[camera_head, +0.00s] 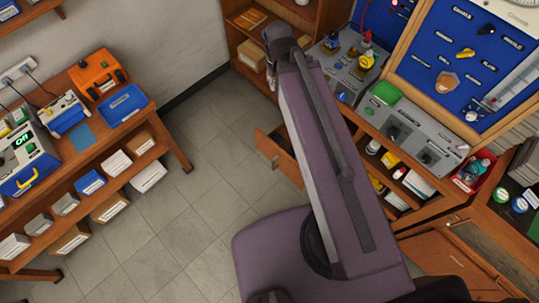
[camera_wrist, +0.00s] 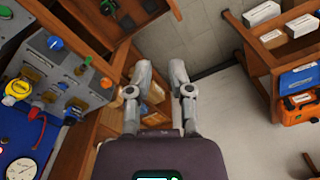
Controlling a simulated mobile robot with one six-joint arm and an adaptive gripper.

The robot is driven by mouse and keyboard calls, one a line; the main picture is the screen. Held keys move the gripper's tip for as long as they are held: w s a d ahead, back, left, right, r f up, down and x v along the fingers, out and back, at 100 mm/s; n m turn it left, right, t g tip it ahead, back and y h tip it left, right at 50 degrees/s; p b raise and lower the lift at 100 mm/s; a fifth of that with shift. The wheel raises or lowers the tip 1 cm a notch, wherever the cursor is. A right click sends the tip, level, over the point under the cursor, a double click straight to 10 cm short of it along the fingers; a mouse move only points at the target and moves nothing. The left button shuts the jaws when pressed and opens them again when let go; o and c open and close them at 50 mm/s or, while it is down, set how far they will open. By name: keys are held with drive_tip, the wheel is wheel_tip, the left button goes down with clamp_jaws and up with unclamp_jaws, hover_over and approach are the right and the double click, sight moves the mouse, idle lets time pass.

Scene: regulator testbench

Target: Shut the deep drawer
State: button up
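The deep drawer (camera_head: 278,160) is a wooden drawer under the bench with the regulators. In the head view it stands pulled out to the left, with a small metal handle on its front. My arm covers its right part. My gripper (camera_wrist: 160,72) shows in the wrist view with its two grey fingers apart and nothing held between them. In the head view the arm end is above and beyond the drawer, near the back shelf, and the fingers are mostly hidden. I cannot clearly make out the drawer in the wrist view.
The regulator bench (camera_head: 455,205) stands on the right, with a blue panel (camera_head: 440,70) above it. A wooden shelf (camera_head: 240,50) stands at the back wall. A table (camera_head: 165,115) with devices and boxes is on the left. The tiled floor (camera_head: 200,210) between is clear.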

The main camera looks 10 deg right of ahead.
drive_tip(key=shift+f+b, duration=0.3)
drive_tip(key=shift+f, duration=0.15)
clamp_jaws()
wheel_tip(320, 180, down, 16)
drive_tip(key=b, duration=1.5)
drive_tip(key=shift+r+b, duration=0.15)
drive_tip(key=shift+b, duration=0.2)
